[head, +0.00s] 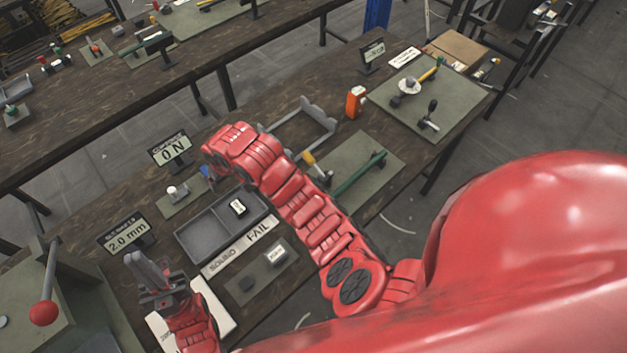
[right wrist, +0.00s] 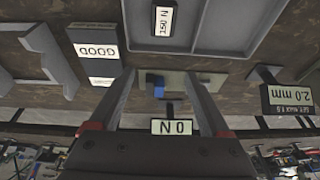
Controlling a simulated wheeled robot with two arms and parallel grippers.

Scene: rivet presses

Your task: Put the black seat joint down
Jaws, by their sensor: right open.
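A black jointed piece (head: 428,118) stands on the green-grey mat at the upper right in the head view. I cannot tell for sure whether it is the seat joint. My right gripper (right wrist: 160,76) is open, with nothing seen held between its fingers. In the right wrist view a blue part (right wrist: 155,83) on a pale plate shows between and beyond the fingers. In the head view my right arm hides its own fingers. My left gripper (head: 147,268) is over the near left of the bench; its finger gap is unclear.
Signs read 0 N (head: 172,151) and 2.0 mm (head: 126,234). A press with a red-knobbed lever (head: 44,313) is at the left. A green bar (head: 358,173) lies on a middle mat.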

